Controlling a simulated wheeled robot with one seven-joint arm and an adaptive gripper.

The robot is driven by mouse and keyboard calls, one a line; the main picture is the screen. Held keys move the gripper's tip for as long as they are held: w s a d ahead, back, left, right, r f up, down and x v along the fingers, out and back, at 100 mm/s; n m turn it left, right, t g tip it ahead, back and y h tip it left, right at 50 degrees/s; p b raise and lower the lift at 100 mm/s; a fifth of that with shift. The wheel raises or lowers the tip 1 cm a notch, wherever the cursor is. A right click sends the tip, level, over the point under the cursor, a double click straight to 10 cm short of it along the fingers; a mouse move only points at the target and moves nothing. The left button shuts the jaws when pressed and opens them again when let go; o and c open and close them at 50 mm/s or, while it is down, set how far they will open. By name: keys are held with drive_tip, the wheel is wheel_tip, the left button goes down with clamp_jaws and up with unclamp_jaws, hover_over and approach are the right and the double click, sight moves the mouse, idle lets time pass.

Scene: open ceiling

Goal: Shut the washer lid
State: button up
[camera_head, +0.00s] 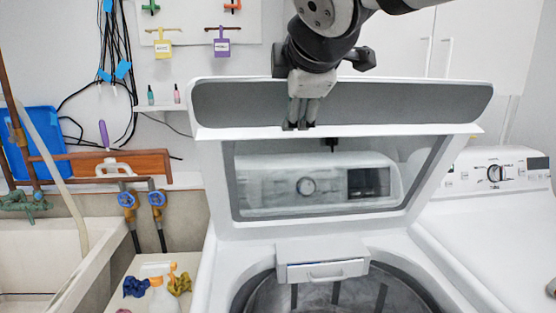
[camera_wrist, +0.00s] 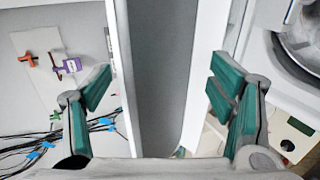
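The washer lid (camera_head: 420,103) stands raised and open in the head view, with a grey upper panel and a window below it. The washer (camera_head: 215,280) is under it, its round drum opening partly visible. My gripper (camera_head: 300,125) is at the lid's upper part, in front of the grey panel, left of centre. In the wrist view the teal-padded fingers of my gripper (camera_wrist: 161,82) are spread wide. A grey strip with pale edges, apparently the lid (camera_wrist: 160,60), runs between them, with gaps on both sides. Whether any finger touches the lid cannot be told.
A second white machine (camera_head: 500,220) stands at the right. A spray bottle (camera_head: 163,290) and cloths sit on a ledge beside the washer.

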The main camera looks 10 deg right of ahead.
drive_tip(key=s+f+t+b, duration=0.3)
drive_tip(key=s+f+b, duration=0.3)
drive_tip(key=s+b, duration=0.7)
drive_tip(key=shift+s+f+b, duration=0.15)
drive_tip(key=shift+f+b, duration=0.05)
drive_tip(key=shift+b, duration=0.2)
idle(0.5)
drive_tip(key=shift+f, duration=0.1)
drive_tip(key=s+d+f+t+h+b, duration=0.1)
drive_tip(key=s+f+t+b, duration=0.2)
drive_tip(key=s+f+b, duration=0.7)
drive_tip(key=f+b, duration=0.1)
drive_tip(key=b, duration=0.7)
drive_tip(key=shift+s+d+f+m, duration=0.15)
drive_tip(key=shift+d+f+m, duration=0.15)
drive_tip(key=shift+m, duration=0.1)
idle(0.7)
